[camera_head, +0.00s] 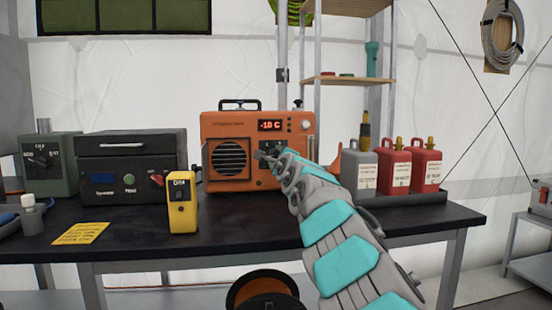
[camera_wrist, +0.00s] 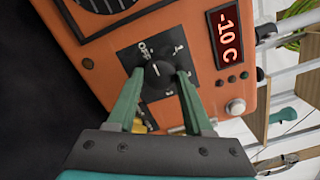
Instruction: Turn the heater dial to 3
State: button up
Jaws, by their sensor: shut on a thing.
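The orange heater (camera_head: 228,128) stands on the dark table, with a red display (camera_head: 270,126) reading -10 C. In the wrist view, the heater's front (camera_wrist: 90,50) appears tilted, with the same reading on its display (camera_wrist: 225,38). The round black dial (camera_wrist: 157,82) sits on a black panel marked OFF and with other marks too small to read surely. Its pale line points roughly toward the OFF side; the exact setting is unclear. My gripper (camera_wrist: 159,76) is shut on the dial, a green finger on either side. In the head view, my gripper (camera_head: 266,157) covers the dial.
A dark box (camera_head: 128,150) and a yellow meter (camera_head: 182,203) stand left of the heater. Several bottles (camera_head: 395,167) stand in a tray at right. A yellow note (camera_head: 82,232) lies at front left. A cable reel (camera_head: 262,290) is below the table's front edge.

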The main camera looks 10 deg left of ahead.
grip_shut()
